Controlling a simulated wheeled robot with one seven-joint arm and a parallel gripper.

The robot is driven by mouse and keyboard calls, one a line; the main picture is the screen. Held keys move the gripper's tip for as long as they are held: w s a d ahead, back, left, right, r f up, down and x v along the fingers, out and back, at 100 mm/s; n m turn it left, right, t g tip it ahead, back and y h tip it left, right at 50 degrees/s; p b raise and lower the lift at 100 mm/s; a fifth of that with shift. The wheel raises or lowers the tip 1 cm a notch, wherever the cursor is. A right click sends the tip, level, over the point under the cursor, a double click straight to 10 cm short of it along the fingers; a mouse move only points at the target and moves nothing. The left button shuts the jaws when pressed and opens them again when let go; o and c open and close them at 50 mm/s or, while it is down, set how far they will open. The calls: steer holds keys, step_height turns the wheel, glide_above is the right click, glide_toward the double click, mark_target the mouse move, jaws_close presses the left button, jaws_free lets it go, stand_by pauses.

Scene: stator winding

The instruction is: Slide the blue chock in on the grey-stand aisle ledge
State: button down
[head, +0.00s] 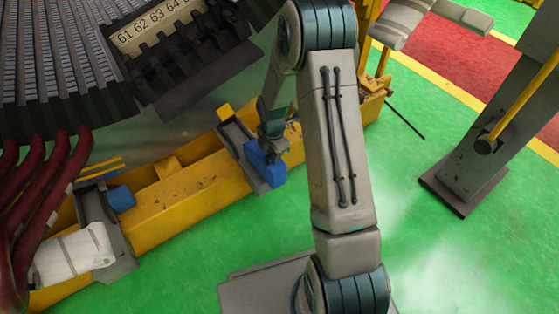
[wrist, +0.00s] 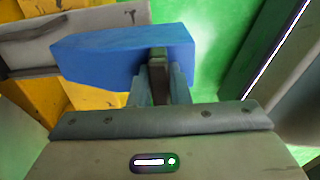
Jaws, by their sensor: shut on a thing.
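My gripper (head: 272,140) is shut on the blue chock (head: 263,168), with the arm reaching down from above. In the head view the chock is at the outer, lower end of the grey ledge (head: 234,133) that crosses the yellow beam. In the wrist view the blue chock (wrist: 95,57) lies crosswise, its tapered end pointing left. The finger (wrist: 158,78) presses on its near side towards the right end. The grey ledge (wrist: 45,42) shows behind and left of the chock. Whether the chock touches the ledge cannot be told.
A second blue chock (head: 121,198) sits by another grey ledge (head: 92,205) at left, near a white wrapped bundle (head: 75,255) and red hoses (head: 40,180). The dark stator (head: 60,70) rises above the yellow beam (head: 190,195). A grey stand (head: 475,165) is at right; green floor between is clear.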

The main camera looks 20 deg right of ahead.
steer(key=shift+w+a+f, duration=0.2)
steer(key=shift+w+a, duration=0.3)
steer(key=shift+w, duration=1)
steer(key=shift+w+a+f, duration=0.25)
steer(key=shift+w+a, duration=0.25)
steer(key=shift+w, duration=1)
steer(key=shift+w+a+f, duration=0.2)
steer(key=shift+w+a, duration=0.3)
steer(key=shift+w, duration=1)
steer(key=shift+f, duration=0.35)
steer(key=shift+w, duration=0.1)
